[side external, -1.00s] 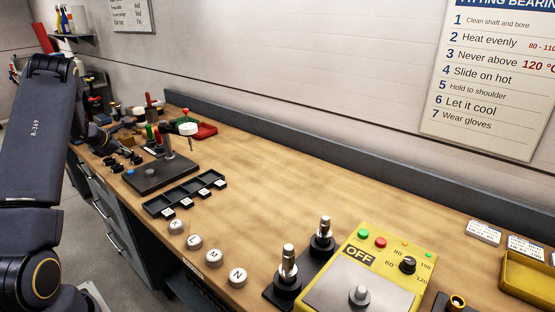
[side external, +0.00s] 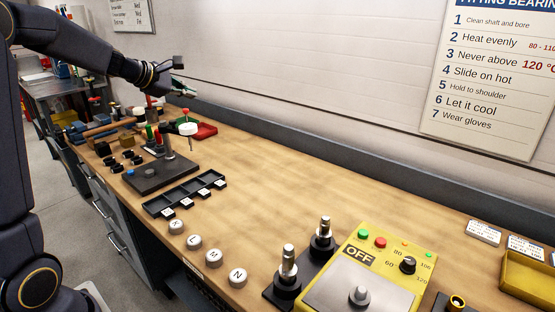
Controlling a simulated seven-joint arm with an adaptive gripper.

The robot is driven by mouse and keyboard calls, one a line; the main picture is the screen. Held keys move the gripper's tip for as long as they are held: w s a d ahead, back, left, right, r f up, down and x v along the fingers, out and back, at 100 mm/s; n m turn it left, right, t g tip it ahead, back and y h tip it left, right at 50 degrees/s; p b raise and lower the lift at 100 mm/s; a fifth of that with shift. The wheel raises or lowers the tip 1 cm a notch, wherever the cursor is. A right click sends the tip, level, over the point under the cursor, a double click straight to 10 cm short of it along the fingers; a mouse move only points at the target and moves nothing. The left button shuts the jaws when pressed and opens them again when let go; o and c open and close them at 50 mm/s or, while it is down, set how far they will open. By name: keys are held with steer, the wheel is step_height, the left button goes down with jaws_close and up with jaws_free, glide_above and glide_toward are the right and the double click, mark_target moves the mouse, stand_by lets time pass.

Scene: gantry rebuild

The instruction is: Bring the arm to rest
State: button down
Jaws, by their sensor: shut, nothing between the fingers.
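My gripper (side external: 186,90) is raised in the air above the far end of the wooden bench (side external: 270,165), at the upper left of the side external view. It is small and seen from the side, and its fingers look shut with nothing in them. My dark arm reaches across from the left edge, with its forearm almost level. The gripper is apart from everything on the bench.
Nearer are a black compartment tray (side external: 185,194), several round lettered knobs (side external: 212,255) and a yellow heater (side external: 375,270) reading OFF. The bench middle is clear.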

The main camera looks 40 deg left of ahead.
steer(key=s+d+r+m+g+h, duration=0.15)
steer(key=s+d+m, duration=0.3)
steer(key=d, duration=0.45)
steer(key=s+d+r+m+h, duration=0.1)
steer(key=s+d+m+h, duration=0.1)
steer(key=s+d+m, duration=0.45)
steer(key=s+d+r+m+g+h, duration=0.1)
steer(key=s+d+m, duration=0.15)
steer(key=d, duration=0.75)
steer(key=s+f+m+g+y, duration=0.3)
steer(key=s+f+m+g, duration=0.1)
steer(key=s+f+m, duration=0.6)
steer(key=s+m, duration=0.2)
steer(key=s, duration=0.1)
steer(key=shift+a+f, duration=0.15)
steer(key=c, duration=1.9)
jaws_free()
steer(key=shift+y, duration=0.25)
